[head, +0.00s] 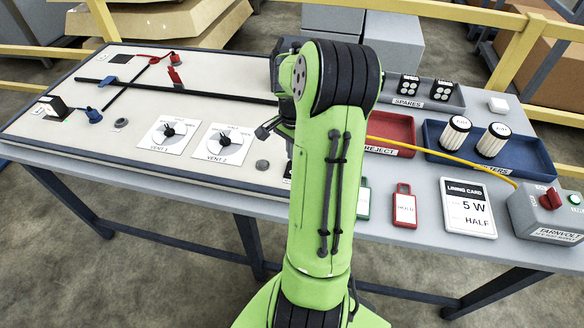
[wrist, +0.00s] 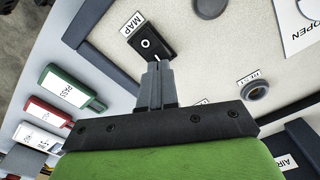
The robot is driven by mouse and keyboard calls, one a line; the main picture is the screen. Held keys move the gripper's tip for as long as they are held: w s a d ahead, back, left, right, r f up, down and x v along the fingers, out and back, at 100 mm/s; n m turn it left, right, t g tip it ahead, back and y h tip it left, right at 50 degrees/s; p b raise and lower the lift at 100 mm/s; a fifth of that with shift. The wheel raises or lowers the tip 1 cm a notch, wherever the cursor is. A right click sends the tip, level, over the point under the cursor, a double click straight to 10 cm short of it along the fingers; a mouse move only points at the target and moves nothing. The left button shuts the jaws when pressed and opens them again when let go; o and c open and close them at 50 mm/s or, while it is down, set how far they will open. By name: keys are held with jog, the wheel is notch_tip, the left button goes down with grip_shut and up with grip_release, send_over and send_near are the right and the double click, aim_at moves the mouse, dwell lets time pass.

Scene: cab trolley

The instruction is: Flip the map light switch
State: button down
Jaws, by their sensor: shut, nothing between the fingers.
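The map light switch (wrist: 152,38) is a black rocker with a white ring mark, on the cream panel beside a white MAP label (wrist: 131,24) in the wrist view. My gripper (wrist: 157,66) is shut and empty. Its fingertips are at the near end of the switch and overlap its lower edge in the picture; I cannot tell whether they touch it. In the head view my green arm hides the switch and most of the gripper.
A green PASS tag (wrist: 72,88) and a red tag (wrist: 48,112) lie off the panel at left. Vent dials (head: 168,130) and a red reject tray (head: 392,131) flank my arm in the head view.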

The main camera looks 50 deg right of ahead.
jog(key=shift+f+b, duration=0.75)
jog(key=shift+f, duration=0.3)
jog(key=shift+r, duration=0.1)
notch_tip(320, 180, up, 7)
jog(key=p, duration=0.6)
dwell(0.6)
jog(key=w+a+r+n+h+p, duration=0.1)
jog(key=w+a+r+n+p, duration=0.15)
jog(key=a+r+n, duration=0.5)
jog(key=s+a+r+n+t+p, duration=0.1)
jog(key=s+a+r+n+t, duration=0.1)
jog(key=a, duration=0.5)
jog(key=s+a+r+n+t+p, duration=0.1)
jog(key=s+a+r+n+p, duration=0.1)
jog(key=s+a+r+n, duration=0.3)
jog(key=s+a+r+n+t+y+p, duration=0.1)
jog(key=s+a+r+n+t, duration=0.1)
jog(key=s+a+r+n, duration=0.2)
jog(key=a+r+n, duration=0.1)
jog(key=a+r, duration=0.2)
jog(key=a, duration=0.4)
jog(key=shift+s+t+p, duration=0.15)
jog(key=shift+t+p, duration=0.15)
jog(key=shift+p, duration=0.1)
